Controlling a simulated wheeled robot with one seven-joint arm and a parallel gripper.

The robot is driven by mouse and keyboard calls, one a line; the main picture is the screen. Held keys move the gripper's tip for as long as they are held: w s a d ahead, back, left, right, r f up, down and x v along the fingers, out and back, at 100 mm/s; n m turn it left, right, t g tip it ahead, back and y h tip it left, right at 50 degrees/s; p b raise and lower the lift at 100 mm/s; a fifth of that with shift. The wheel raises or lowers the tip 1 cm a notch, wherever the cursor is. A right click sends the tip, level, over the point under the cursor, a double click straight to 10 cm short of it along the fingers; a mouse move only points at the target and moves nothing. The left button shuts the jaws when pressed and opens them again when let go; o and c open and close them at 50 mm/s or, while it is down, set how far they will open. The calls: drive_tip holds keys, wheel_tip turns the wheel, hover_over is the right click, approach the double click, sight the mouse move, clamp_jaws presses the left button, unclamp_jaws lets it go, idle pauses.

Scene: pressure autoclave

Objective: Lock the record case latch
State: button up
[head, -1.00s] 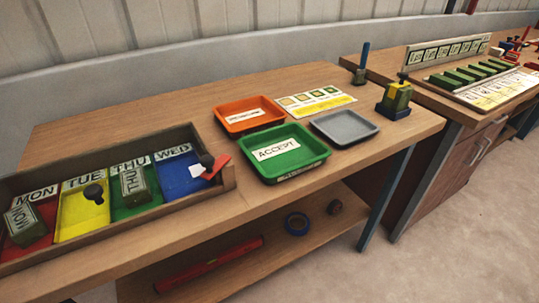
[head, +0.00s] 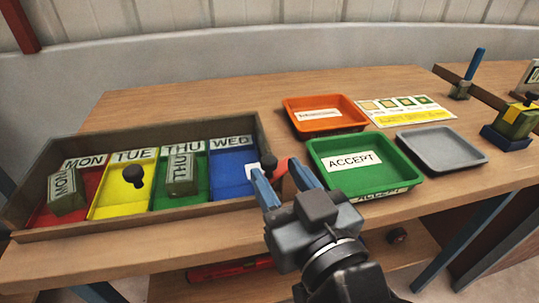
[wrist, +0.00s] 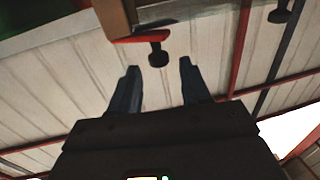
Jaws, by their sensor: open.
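The record case (head: 135,228) is a wooden box with red, yellow, green and blue compartments labelled MON, TUE, THU and WED. At its right end is a red latch (head: 281,167) with a black knob; the wrist view also shows the red latch (wrist: 140,39) and its black knob (wrist: 158,54). My gripper (head: 273,168) is open, its two blue fingers pointing toward the latch. In the wrist view the knob stands just beyond the gap between the fingertips (wrist: 159,66), and nothing is held. The fingers and wrist partly hide the case's right corner in the head view.
A green ACCEPT tray (head: 398,174) sits close to the right of my gripper. An orange tray (head: 303,104), a grey tray (head: 441,149) and a colour chart card (head: 405,111) lie behind and right. A THU block (head: 181,172) and a MON block (head: 66,191) lie in the case.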

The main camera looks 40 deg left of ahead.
sight(272, 165)
drive_tip(key=shift+x, duration=2.2)
clamp_jaws()
